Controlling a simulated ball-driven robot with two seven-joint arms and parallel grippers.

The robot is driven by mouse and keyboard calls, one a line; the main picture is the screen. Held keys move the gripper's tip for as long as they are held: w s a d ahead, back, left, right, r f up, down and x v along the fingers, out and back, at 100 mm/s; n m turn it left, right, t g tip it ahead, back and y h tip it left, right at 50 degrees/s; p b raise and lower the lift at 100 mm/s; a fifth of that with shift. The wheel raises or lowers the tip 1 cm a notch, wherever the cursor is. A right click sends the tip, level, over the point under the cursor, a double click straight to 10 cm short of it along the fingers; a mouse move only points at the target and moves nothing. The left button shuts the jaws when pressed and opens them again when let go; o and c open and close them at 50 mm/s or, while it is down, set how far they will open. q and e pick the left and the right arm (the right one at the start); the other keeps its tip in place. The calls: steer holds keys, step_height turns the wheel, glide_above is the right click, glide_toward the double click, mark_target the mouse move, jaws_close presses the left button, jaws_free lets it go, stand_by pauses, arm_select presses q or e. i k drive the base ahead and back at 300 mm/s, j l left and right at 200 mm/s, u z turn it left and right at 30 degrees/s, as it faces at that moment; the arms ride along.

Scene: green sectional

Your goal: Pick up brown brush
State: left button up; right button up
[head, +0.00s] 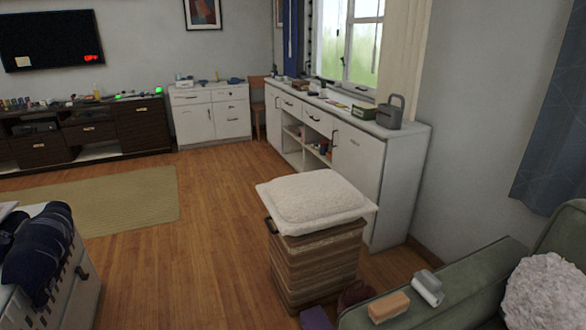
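A tan-brown block-shaped item (389,306), which looks like the brown brush, lies on the green sofa (455,285) at the lower right. No bristles can be made out on it. A grey and white roll-shaped item (428,288) lies just behind it to the right, close beside it. Neither of my grippers is in view, so their places relative to the brush do not show.
A striped brown basket (315,265) with a cream cushion (313,198) on top stands left of the sofa. A fluffy white pillow (545,292) is at the right. A white cabinet (358,168) lines the wall. Wooden floor (205,255) is free at the left middle.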

mark_target(380, 310)
steer(key=i+j, duration=0.7)
steer(key=i, duration=0.15)
